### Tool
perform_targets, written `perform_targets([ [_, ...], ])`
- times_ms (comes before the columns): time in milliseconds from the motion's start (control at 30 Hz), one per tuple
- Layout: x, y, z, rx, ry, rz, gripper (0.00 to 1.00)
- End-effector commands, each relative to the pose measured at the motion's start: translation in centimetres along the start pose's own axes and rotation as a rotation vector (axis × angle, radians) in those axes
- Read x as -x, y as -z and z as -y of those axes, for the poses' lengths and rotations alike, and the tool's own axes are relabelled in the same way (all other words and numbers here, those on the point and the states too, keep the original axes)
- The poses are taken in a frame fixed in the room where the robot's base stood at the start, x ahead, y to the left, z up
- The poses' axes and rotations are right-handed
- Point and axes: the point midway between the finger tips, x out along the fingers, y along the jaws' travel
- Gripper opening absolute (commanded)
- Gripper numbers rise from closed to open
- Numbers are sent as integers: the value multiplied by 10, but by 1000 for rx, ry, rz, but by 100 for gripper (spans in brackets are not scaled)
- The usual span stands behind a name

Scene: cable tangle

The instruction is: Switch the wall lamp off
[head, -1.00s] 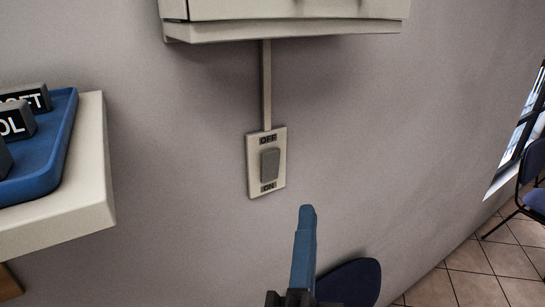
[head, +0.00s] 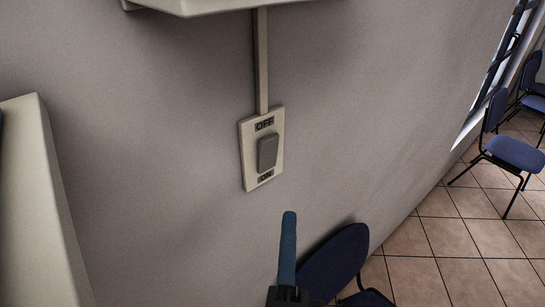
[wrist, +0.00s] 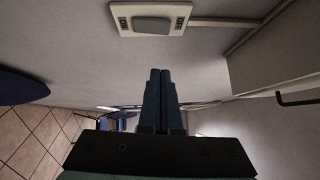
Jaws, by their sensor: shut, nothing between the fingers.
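The wall switch (head: 262,149) is a cream plate with a grey rocker (head: 267,153), labelled OFF at the top and ON at the bottom. In the wrist view the switch plate (wrist: 150,18) shows at the top, turned sideways, with its rocker (wrist: 150,25). My gripper (head: 289,214) is below the switch and slightly right of it in the head view, apart from it. Its blue fingers (wrist: 160,72) are shut together and empty, as the wrist view shows. Which way the rocker is tipped I cannot tell. The lamp's lit part is not clearly in view.
A cream conduit (head: 262,60) runs from the switch up to a cream wall box (head: 205,6). A cream shelf edge (head: 40,200) stands at the left. A blue chair (head: 338,262) is close by at the lower right; another chair (head: 512,150) stands farther off. The wall around the switch is clear.

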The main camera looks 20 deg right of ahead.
Motion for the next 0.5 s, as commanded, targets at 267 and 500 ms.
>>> perform_targets([
  [267,-13,0,-3,-2,7,-2,0],
  [500,-37,0,0,-1,4,1,0],
])
